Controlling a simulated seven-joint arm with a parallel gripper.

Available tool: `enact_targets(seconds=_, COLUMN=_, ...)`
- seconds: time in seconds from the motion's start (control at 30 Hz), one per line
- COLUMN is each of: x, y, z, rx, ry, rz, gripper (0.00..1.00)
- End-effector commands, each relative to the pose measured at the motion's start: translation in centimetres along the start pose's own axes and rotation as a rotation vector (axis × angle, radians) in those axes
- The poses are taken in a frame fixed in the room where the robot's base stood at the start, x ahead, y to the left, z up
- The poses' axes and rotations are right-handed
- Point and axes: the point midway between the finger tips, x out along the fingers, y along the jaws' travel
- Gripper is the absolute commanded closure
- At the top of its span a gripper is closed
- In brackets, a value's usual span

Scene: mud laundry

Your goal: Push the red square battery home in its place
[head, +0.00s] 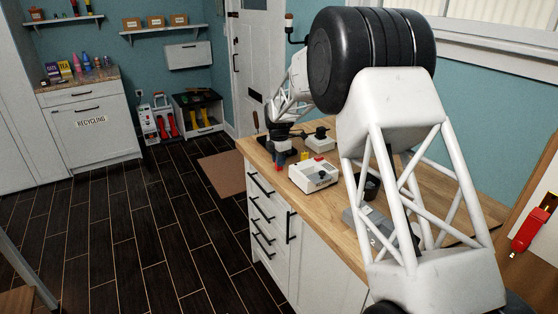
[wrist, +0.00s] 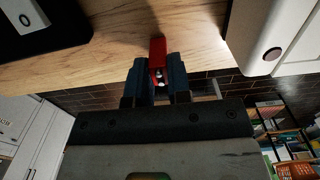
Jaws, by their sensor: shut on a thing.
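My gripper (wrist: 157,72) is shut on the red square battery (wrist: 157,48), which sticks out beyond its dark blue fingertips over the wooden worktop. In the head view my gripper (head: 281,149) is small, at the worktop's front left edge, with a bit of red at its tips. A white box with a dark label (head: 312,178) stands just right of it. The battery is not in any slot that I can see. I cannot tell which opening is its place, or whether the battery touches the worktop.
A black and white thing marked 0 (wrist: 38,28) is at left. A yellow piece (head: 305,156) and a red-and-white device (head: 319,143) stand behind the labelled box. The worktop (wrist: 110,62) between is bare.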

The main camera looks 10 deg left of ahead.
Motion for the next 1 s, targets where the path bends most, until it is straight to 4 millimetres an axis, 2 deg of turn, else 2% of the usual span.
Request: enact_targets(seconds=1.0, x=-4.1, y=0.0, z=0.0, rx=0.0, ry=0.0, rz=0.001, gripper=0.96)
